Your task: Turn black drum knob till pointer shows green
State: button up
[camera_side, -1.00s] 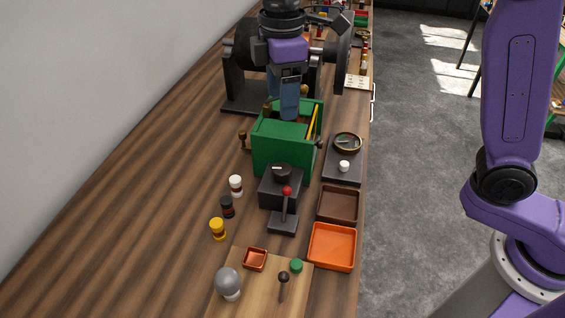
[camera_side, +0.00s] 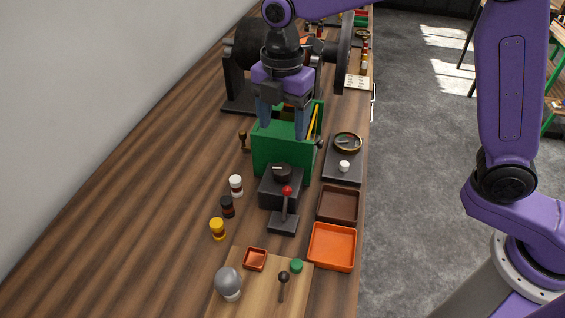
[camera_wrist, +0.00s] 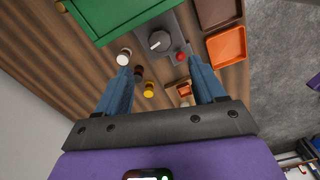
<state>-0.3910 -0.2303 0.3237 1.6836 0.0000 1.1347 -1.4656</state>
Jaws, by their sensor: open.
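The black drum knob (camera_side: 281,172) sits on top of a dark box (camera_side: 275,190), with a pale mark on its face. It also shows in the wrist view (camera_wrist: 159,41), ahead of the fingers. A round dial with a brass rim (camera_side: 347,142) stands on a dark plate with a small white knob (camera_side: 344,166). The dial's pointer is too small to read against any colour. My gripper (camera_side: 283,122) is open and empty, fingers spread and pointing down, in line with the green bin and beyond the knob in the side view. It touches nothing that I can tell.
A green bin (camera_side: 275,150) with yellow sticks stands right behind the dark box. A red-tipped lever (camera_side: 286,190) stands just in front. White, black and yellow jars (camera_side: 218,229) stand left; brown and orange trays (camera_side: 332,247) lie right. Bare wood is at the left.

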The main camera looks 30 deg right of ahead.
aim_at(282, 167)
notch_tip(282, 167, down, 12)
jog(key=shift+r, duration=0.25)
jog(key=c, duration=1.1)
